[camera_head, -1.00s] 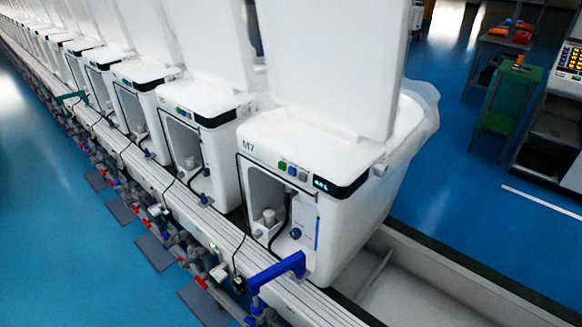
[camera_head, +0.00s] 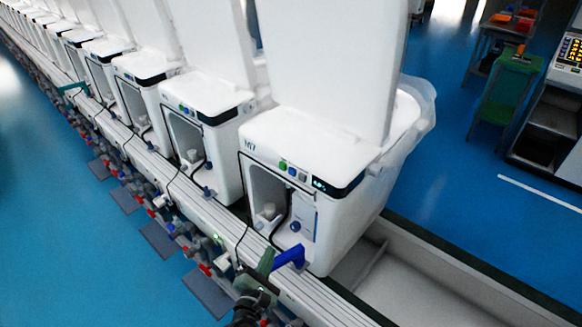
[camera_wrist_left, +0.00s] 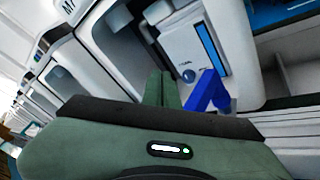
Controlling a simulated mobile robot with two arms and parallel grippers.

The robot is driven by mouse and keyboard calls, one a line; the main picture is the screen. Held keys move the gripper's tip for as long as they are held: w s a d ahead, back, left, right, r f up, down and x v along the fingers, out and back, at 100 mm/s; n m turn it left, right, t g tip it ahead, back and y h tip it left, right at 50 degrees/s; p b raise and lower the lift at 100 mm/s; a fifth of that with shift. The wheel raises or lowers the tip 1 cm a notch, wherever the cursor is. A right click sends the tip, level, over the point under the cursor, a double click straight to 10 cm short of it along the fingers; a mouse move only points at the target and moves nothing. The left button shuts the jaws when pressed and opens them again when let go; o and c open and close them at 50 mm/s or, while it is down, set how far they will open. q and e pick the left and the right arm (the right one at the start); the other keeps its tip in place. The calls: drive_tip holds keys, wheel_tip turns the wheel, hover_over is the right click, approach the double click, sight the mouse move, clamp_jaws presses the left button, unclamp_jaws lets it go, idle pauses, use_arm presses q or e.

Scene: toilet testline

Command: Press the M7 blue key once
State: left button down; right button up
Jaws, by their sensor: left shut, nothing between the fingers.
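The M7 unit (camera_head: 330,195) is a white box with a raised lid, right of centre in the head view. Its front top edge carries a small row of keys, with the blue key (camera_head: 292,169) among them beside a dark display. My left gripper (camera_head: 267,256) is shut and empty, low in front of the unit and below the keys. In the left wrist view its green fingers (camera_wrist_left: 161,88) are together, pointing toward the unit's open front. The M7 label shows there at the top left, but the blue key is not in that view. My right gripper is not seen.
A blue bracket (camera_head: 290,257) sticks out at the rail right beside my left gripper; it also shows in the left wrist view (camera_wrist_left: 207,92). Similar white units stand in a row to the left. Pipes with red valves run below the rail (camera_head: 225,225).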

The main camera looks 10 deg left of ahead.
sight(292, 172)
use_arm(q)
wheel_tip(292, 172, up, 19)
drive_tip(key=w+a+n+y+p, duration=0.2)
drive_tip(key=n+y+p, duration=0.2)
drive_tip(key=n, duration=1.8)
drive_tip(key=shift+w+a+f+y, duration=0.2)
drive_tip(key=shift+w+y, duration=0.2)
drive_tip(key=shift+y, duration=0.3)
drive_tip(key=w+d+b, duration=0.2)
drive_tip(key=w+d, duration=0.2)
drive_tip(key=w, duration=0.3)
drive_tip(key=shift+w+d, duration=0.2)
drive_tip(key=shift+w, duration=0.15)
